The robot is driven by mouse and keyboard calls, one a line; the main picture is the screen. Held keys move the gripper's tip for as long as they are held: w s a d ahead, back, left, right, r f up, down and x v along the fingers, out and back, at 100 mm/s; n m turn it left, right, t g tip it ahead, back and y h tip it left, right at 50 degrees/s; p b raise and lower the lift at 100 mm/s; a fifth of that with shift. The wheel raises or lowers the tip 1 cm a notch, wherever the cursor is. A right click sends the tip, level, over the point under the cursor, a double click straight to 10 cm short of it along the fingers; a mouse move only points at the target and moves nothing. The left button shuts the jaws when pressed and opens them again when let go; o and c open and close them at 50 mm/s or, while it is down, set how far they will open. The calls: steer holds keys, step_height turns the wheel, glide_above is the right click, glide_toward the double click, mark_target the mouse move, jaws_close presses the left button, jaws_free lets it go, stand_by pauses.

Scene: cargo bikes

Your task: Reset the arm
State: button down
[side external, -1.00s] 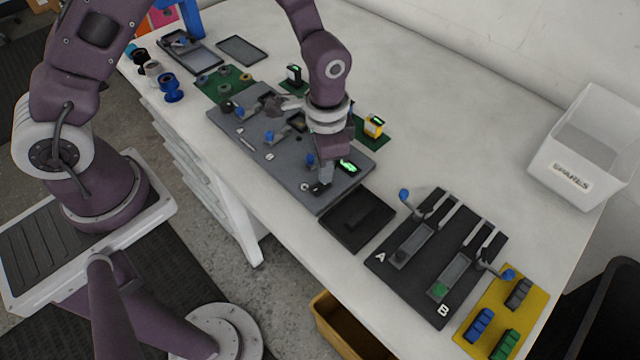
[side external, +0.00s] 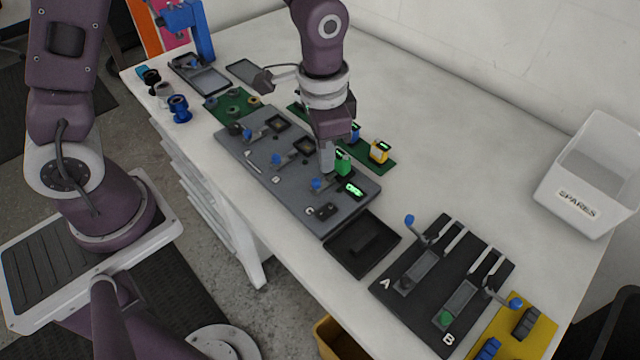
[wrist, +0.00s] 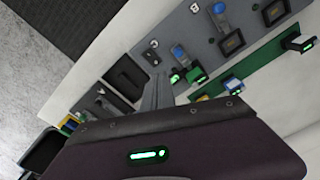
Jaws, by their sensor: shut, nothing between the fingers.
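My gripper (side external: 327,168) is shut and empty, above the grey board (side external: 240,150) near its right end. Its fingers (wrist: 158,92) also show together in the wrist view. A green block with a lit top (side external: 342,162) stands close behind the fingertips; I cannot tell the exact gap. The board carries several blue-knobbed levers, dark square sockets and a lit green display (side external: 355,188).
A yellow block (side external: 379,151) stands on a green strip behind the board. A black tray (side external: 362,244), a black A/B fixture (side external: 432,290) and a yellow plate (side external: 540,325) lie to the right. A white SPARES bin (side external: 578,205) stands far right. The table's back middle is clear.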

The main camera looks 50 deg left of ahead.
steer(key=s+a+r+n+t, duration=0.1)
steer(key=s+a+r, duration=0.1)
steer(key=r, duration=0.3)
steer(key=s+a+r+n+t, duration=0.1)
steer(key=s+a+r, duration=0.1)
steer(key=r, duration=0.4)
steer(key=s+a+r+n+t, duration=0.1)
steer(key=s+a+r, duration=0.1)
steer(key=s, duration=0.4)
steer(key=s+a+r+n+t, duration=0.2)
steer(key=s+r, duration=0.2)
steer(key=s, duration=0.3)
steer(key=shift+s+r, duration=0.15)
steer(key=shift+r, duration=0.05)
